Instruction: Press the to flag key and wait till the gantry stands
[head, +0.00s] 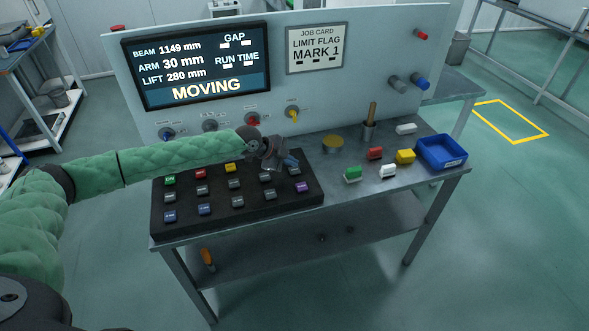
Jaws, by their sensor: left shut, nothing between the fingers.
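My left gripper (287,166) is shut and empty, over the right part of the black key panel (245,214). Its fingers point down at the keys near the panel's right edge. The gripper hides part of the back row there, and I cannot tell whether it touches a key. The panel has several rows of coloured keys, whose labels are too small to read. The display (198,65) reads BEAM 1149 mm, ARM 30 mm, LIFT 280 mm and MOVING. The job card (316,47) reads LIMIT FLAG MARK 1. The gantry itself is not in view. My right gripper is not in view.
Knobs line the upright board (365,90) behind. A yellow floor outline (510,121) lies at right.

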